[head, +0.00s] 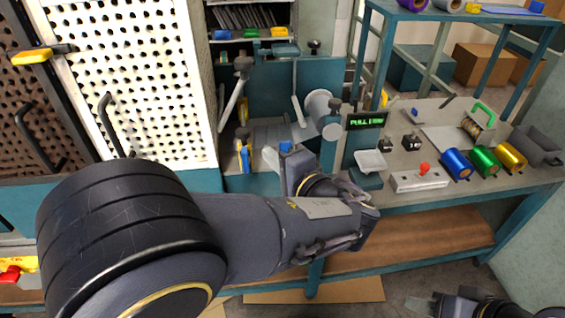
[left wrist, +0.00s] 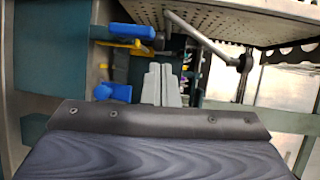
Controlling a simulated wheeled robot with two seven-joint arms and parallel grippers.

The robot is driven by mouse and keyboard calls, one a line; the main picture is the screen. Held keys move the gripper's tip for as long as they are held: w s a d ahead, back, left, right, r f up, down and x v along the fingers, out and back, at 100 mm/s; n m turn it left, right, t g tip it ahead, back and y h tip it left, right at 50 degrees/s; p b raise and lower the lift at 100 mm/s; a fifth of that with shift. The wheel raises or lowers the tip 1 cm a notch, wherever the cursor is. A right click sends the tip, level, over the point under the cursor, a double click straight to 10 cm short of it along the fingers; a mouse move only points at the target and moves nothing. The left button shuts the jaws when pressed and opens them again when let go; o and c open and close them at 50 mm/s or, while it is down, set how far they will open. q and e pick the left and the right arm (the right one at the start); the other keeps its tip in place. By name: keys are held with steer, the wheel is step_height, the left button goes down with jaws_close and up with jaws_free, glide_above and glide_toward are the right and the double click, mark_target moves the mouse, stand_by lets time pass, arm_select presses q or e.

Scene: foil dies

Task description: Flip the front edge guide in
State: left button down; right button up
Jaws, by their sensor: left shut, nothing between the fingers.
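Two blue-and-yellow pieces, probably the edge guides, show in the left wrist view. One blue-and-yellow piece (left wrist: 125,32) is at the upper left, the other blue piece (left wrist: 115,93) lower and closer. In the head view I see a yellow-and-blue piece (head: 245,157) and a blue knob (head: 286,147) at the press's front; I cannot tell which is the front guide. My left gripper (left wrist: 161,86) is shut and empty, right of the closer blue piece, not visibly touching it. In the head view my left arm hides the area below. My right gripper (head: 428,305) is low at the bottom right, over the floor.
A display (head: 366,120) reads "PULL" and a partly unclear word. Blue, green and gold foil rolls (head: 484,161) lie on the right bench. A perforated panel (head: 125,70) stands at the left. A lever with a dark knob (left wrist: 244,63) crosses near my left gripper.

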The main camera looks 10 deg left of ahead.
mark_target(246, 136)
arm_select(q)
steer(key=x, duration=0.8)
steer(key=shift+w+a+p, duration=0.1)
steer(key=shift+p, duration=0.25)
steer(key=shift+f, duration=0.1)
steer(key=w, duration=0.1)
steer(key=w+a+b, duration=0.1)
steer(key=w, duration=0.1)
steer(key=w+b, duration=0.1)
steer(key=w, duration=0.1)
steer(key=shift+w+a+r, duration=0.2)
steer(key=shift+w+a, duration=0.05)
steer(key=shift+a, duration=0.05)
